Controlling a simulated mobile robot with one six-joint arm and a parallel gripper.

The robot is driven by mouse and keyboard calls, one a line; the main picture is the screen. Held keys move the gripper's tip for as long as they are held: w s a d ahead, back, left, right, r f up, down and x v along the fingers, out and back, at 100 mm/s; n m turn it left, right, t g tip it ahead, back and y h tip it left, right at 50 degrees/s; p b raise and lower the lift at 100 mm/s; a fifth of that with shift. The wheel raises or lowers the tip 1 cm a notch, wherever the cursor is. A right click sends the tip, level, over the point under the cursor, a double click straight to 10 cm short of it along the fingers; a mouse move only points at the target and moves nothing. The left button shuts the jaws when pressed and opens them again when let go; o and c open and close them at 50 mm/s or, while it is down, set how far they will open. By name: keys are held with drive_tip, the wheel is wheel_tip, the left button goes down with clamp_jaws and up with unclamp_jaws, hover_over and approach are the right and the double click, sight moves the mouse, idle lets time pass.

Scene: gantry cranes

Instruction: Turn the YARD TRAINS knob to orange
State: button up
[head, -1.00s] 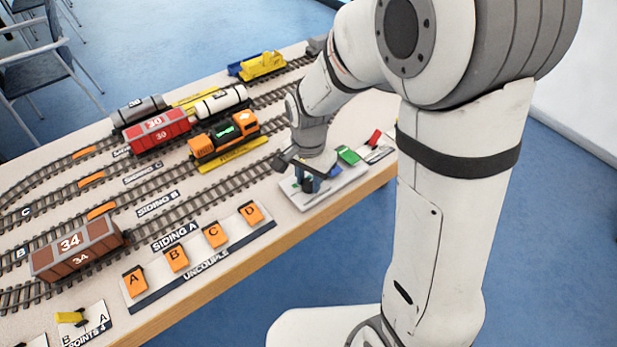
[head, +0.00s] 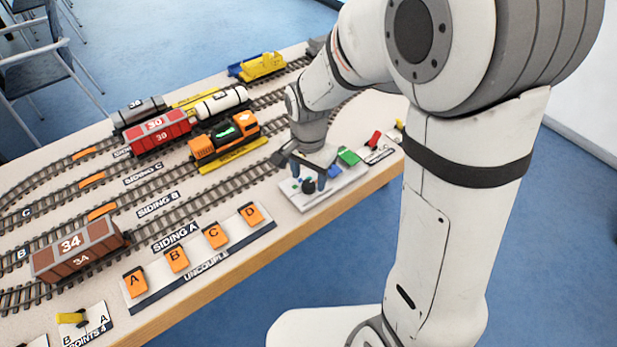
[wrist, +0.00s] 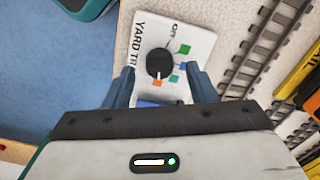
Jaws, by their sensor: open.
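The YARD TRAINS panel is a white plate (wrist: 200,40) at the table edge, also in the head view (head: 297,199). Its dark round knob (wrist: 158,64) carries a white pointer line directed toward the bottom of the wrist view, near a small orange mark (wrist: 153,84). In the head view the knob (head: 308,186) shows below my gripper (head: 306,176).
A blue block (wrist: 150,103) lies near my jaws. Green (head: 347,156) and red (head: 373,140) parts stand farther right along the edge. Tracks with an orange locomotive (head: 225,140) run behind the panel. The UNCOUPLE panel (head: 200,268) is to the left.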

sight(310, 184)
wheel_tip(310, 184, up, 6)
drive_tip(key=shift+r+p, duration=0.1)
drive_tip(key=shift+p, duration=0.2)
idle(0.3)
drive_tip(key=shift+s+d+r, duration=0.1)
drive_tip(key=shift+d+r, duration=0.1)
drive_tip(key=shift+r, duration=0.05)
drive_tip(key=s+d+r+n+t+p, duration=0.2)
drive_tip(key=s+d+r+n+p, duration=0.5)
drive_tip(key=s+d+r, duration=0.5)
drive_tip(key=shift+s+r+t, duration=0.3)
drive_tip(key=shift+r, duration=0.2)
